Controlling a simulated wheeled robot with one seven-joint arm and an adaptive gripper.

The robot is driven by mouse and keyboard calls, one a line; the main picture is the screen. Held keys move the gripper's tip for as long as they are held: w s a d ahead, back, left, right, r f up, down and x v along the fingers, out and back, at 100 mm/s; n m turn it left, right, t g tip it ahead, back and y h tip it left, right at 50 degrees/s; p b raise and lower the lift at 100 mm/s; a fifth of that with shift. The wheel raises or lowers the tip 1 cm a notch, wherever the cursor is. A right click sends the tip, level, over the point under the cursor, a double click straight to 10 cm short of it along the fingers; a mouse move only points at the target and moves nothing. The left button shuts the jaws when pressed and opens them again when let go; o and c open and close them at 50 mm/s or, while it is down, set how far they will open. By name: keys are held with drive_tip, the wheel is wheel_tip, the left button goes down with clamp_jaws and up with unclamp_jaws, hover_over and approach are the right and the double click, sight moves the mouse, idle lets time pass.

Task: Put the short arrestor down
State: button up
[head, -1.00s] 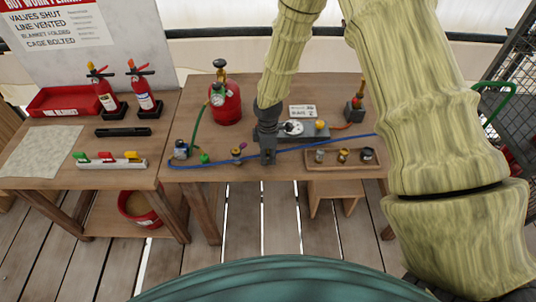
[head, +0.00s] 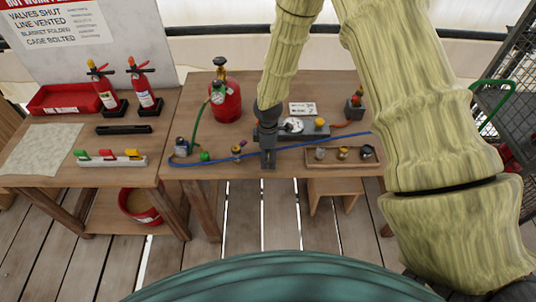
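My gripper (head: 268,163) points down at the front edge of the right-hand table (head: 210,176), in front of a grey block with a white dial (head: 292,125). It is small and dark here, and I cannot tell whether its fingers are open or shut on something. I cannot pick out the short arrestor for certain. A wooden tray (head: 312,163) right of my gripper holds small metal fittings: one grey (head: 320,154), one brass-coloured (head: 342,153) and one dark (head: 367,152). A small fitting with a purple part (head: 238,151) stands left of my gripper.
A blue hose (head: 215,160) runs along the table front, behind my gripper. A red gas cylinder (head: 226,103) with a green hose stands at the back. The left table holds two fire extinguishers (head: 106,95) (head: 144,92), a red tray (head: 62,98) and a rack with coloured levers (head: 112,161).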

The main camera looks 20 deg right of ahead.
sight(268, 152)
wheel_tip(268, 152, up, 12)
drive_tip(key=b, duration=0.4)
drive_tip(key=shift+r, duration=0.15)
idle(0.4)
idle(0.4)
